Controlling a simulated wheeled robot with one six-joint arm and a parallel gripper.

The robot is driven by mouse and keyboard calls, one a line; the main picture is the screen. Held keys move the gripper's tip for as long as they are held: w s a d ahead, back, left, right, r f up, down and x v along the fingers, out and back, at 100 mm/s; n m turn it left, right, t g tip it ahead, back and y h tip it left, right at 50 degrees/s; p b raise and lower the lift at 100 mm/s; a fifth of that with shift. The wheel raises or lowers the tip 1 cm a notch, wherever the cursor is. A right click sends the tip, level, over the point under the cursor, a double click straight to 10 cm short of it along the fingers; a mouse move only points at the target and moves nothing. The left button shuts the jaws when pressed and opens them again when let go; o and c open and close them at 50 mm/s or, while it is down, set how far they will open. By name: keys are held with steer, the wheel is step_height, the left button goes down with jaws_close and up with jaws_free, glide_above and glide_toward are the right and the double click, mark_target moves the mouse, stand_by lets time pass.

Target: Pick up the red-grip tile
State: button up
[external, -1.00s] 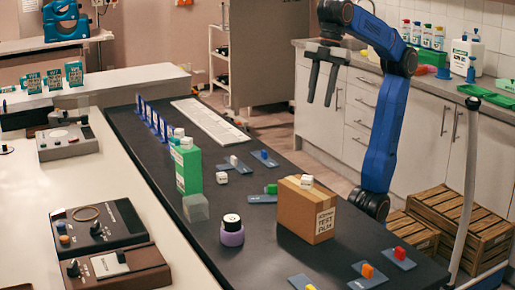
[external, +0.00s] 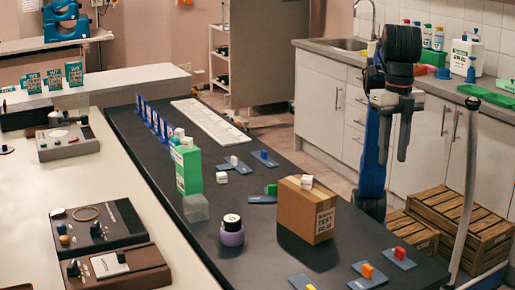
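The red-grip tile (external: 399,257) is a flat blue-grey plate with an upright red grip. It lies near the right end of the dark bench, close to its far edge. My gripper (external: 393,160) hangs in the air above and beyond the bench, well above the red-grip tile in the picture and apart from it. Its two dark fingers point down, spread apart with nothing between them.
An orange-grip tile (external: 367,272) lies just left of the red one, and a yellow-grip tile (external: 304,284) lies farther left. A cardboard box (external: 305,212) with a white block on top stands left of them. Wooden crates (external: 460,222) stand beyond the bench.

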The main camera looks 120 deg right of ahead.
steer(key=n, duration=0.1)
glide_above(400, 248)
step_height(400, 248, down, 3)
step_height(400, 248, down, 21)
steer(key=shift+f, duration=0.1)
jaws_close()
stand_by(1.0)
